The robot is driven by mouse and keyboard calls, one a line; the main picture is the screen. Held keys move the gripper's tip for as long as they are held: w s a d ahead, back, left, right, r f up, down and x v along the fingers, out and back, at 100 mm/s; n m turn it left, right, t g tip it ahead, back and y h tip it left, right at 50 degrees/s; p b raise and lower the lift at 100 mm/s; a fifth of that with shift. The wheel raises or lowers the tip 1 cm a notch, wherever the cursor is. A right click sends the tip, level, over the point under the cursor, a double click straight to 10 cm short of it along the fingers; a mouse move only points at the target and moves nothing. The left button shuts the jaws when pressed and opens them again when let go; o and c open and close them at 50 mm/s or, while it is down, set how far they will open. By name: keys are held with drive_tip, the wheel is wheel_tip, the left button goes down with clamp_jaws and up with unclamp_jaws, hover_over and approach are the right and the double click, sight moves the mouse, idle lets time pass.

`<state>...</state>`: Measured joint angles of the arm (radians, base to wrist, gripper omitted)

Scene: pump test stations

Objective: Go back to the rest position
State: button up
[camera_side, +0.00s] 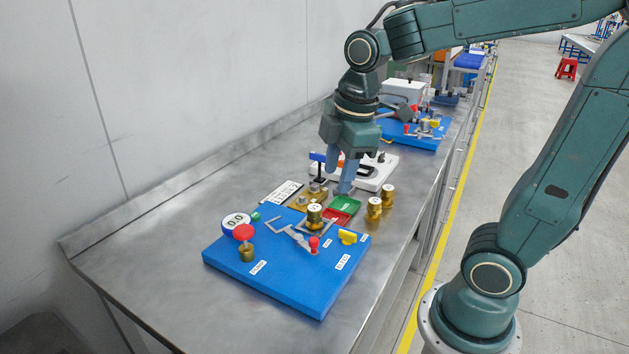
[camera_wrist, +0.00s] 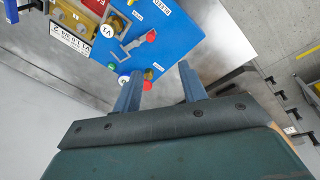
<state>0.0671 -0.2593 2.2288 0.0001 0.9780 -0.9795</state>
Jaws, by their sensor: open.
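My gripper (camera_side: 341,176) hangs fingers-down above the steel bench, in front of a white device with a black post. Its two blue fingers are apart with nothing visible between them. In the wrist view my gripper (camera_wrist: 158,78) also shows open and empty, its fingertips near the edge of a blue board. The near blue station board (camera_side: 285,285) lies on the bench below and to the left of my gripper. It carries a red knob (camera_side: 243,232), a round white gauge (camera_side: 235,221), a toggle clamp with a red tip, and a brass cylinder with a white top (camera_side: 314,212).
Two brass cylinders (camera_side: 374,207) stand on the bench right of a red and green tray (camera_side: 343,208). The white device (camera_side: 372,176) stands close behind my gripper. A second blue board (camera_side: 425,142) lies farther back. The bench's left and front areas are bare.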

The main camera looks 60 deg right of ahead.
drive_tip(key=s+a+r+m+t, duration=0.1)
drive_tip(key=s+m+t, duration=0.2)
drive_tip(key=s+m, duration=0.6)
drive_tip(key=shift+s+a+r+m, duration=0.15)
drive_tip(key=shift+a+m, duration=0.25)
drive_tip(key=shift+m, duration=0.3)
